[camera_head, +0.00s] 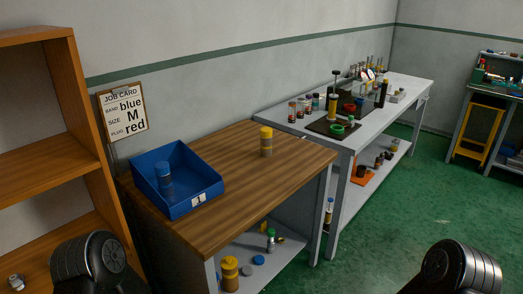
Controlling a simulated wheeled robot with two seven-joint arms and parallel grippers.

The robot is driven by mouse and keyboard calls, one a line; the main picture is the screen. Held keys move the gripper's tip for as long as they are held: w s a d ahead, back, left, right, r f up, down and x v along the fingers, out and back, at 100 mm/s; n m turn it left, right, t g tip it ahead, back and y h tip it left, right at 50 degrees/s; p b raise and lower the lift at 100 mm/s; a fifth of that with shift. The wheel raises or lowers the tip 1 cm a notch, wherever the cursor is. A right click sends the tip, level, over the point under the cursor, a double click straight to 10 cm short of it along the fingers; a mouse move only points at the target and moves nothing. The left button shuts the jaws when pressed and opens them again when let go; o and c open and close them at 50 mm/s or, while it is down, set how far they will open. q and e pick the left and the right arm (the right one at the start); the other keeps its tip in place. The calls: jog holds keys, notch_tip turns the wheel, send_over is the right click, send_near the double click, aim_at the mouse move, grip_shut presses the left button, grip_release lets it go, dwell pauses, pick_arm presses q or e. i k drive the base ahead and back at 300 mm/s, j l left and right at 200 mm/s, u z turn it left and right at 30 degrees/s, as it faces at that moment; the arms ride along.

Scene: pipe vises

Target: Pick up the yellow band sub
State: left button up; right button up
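A small upright cylinder with a yellow upper part (266,133) and a duller, tan-looking lower part stands alone on the wooden tabletop (235,185), near its back edge. A larger cylinder with a yellow top (230,263) stands on the shelf under this table. An upright cylinder with a blue band (165,182) stands in the blue bin (205,197), which carries a label "1". Dark rounded parts of my two arms show at the bottom left and bottom right. Neither gripper is in view, and nothing near the yellow-topped cylinders touches them.
A job card (123,113) on the wall reads band blue, size M, plug red. A grey bench (405,90) behind holds several small cylinders and a dark stand. An orange shelf unit (90,130) stands left. The wooden top is clear around the yellow-topped cylinder. Green floor lies open at right.

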aim_at(266, 145)
jog(key=i+l, duration=0.65)
jog(key=i, duration=0.15)
jog(key=i+l+z, duration=0.15)
jog(key=i+l, duration=0.55)
jog(key=i, duration=0.05)
